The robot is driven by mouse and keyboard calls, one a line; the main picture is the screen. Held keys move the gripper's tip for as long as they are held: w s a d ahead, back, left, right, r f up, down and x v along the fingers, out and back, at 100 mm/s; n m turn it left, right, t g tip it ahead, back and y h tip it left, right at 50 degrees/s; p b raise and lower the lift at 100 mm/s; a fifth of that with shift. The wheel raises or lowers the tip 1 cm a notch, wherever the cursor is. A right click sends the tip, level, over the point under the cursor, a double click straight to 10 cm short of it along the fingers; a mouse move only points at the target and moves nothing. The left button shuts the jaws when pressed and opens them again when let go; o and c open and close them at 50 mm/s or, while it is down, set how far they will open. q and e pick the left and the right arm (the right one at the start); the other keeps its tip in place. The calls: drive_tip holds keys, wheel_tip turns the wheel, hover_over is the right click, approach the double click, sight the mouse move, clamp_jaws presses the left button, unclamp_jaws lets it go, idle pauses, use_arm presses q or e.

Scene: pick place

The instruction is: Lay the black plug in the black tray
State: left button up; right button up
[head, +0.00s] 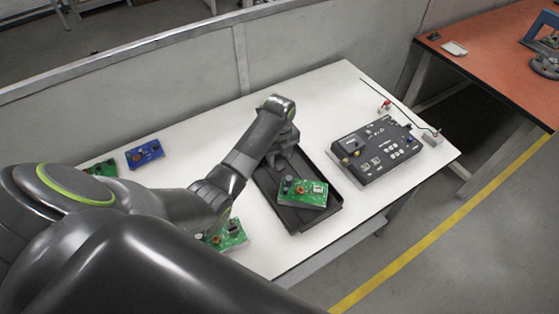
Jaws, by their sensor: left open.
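The black tray (325,219) lies on the white table, right of the middle. A green circuit board (302,192) rests in its near part. My left gripper (284,158) points down over the far part of the tray; it is open. Its fingertips are small and dark against the tray, so I cannot tell how far above the bottom they are. I cannot make out the black plug; the gripper or arm may hide it. My right gripper is not in view.
A black test device (377,152) stands right of the tray, with a small red part (385,105) and a cable behind it. A small pale block (432,137) is at its right. A blue board (145,153) and green boards (229,236) lie left. A partition borders the table's back.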

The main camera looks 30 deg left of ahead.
sight(279, 165)
use_arm(q)
wheel_tip(279, 165, up, 10)
drive_tip(key=p, duration=0.1)
drive_tip(key=shift+r, duration=0.25)
drive_tip(key=shift+f, duration=0.1)
idle(0.4)
